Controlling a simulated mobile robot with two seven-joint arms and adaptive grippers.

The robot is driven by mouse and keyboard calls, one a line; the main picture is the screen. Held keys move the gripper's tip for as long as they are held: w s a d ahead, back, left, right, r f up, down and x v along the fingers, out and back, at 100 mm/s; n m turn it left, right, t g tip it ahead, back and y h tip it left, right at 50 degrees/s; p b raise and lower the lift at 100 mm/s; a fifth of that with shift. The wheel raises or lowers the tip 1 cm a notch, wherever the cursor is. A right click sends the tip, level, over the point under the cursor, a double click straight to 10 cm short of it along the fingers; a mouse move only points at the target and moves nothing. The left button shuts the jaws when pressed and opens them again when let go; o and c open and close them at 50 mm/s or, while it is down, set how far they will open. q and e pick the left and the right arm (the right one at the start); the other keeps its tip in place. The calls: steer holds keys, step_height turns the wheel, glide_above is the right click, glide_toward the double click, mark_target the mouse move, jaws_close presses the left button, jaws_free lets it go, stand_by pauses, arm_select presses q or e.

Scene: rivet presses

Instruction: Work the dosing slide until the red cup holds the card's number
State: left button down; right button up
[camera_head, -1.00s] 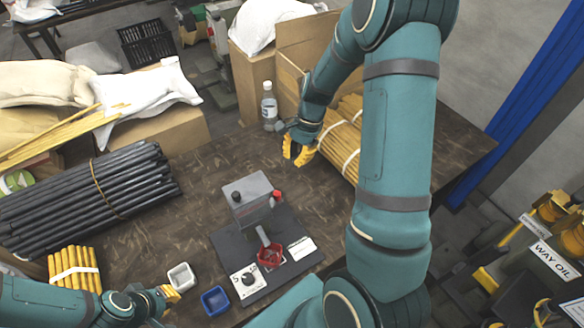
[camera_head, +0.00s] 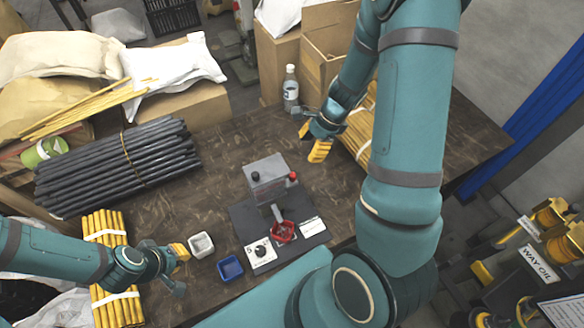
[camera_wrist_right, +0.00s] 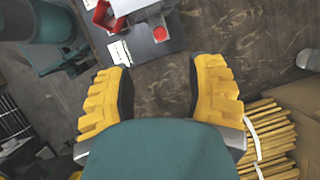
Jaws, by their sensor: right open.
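The grey dosing device (camera_head: 266,178) stands on a dark base plate (camera_head: 243,222), with a black knob and a red knob (camera_head: 292,176) on it. The red cup (camera_head: 284,232) sits below its chute; its contents are too small to tell. A white card (camera_head: 311,227) lies on the plate right of the cup; its number is unreadable. My right gripper (camera_head: 318,144) is apart from the device, behind and right of it. In the right wrist view it is open and empty (camera_wrist_right: 160,95), with the red cup (camera_wrist_right: 104,16) beyond. My left gripper (camera_head: 181,266) is beside the white cup (camera_head: 201,245).
A blue cup (camera_head: 230,268) stands left of the plate. A white panel with a black dial (camera_head: 260,251) is on the plate's front. Black rods (camera_head: 120,165), yellow bundles and a bottle (camera_head: 290,88) border the table. Bare table lies behind the device.

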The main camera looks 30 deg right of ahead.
mark_target(293, 175)
steer(key=shift+m, duration=0.4)
steer(key=b+x, duration=0.4)
steer(key=x, duration=0.9)
steer(key=shift+f, duration=0.4)
steer(key=shift+c, duration=0.3)
jaws_close()
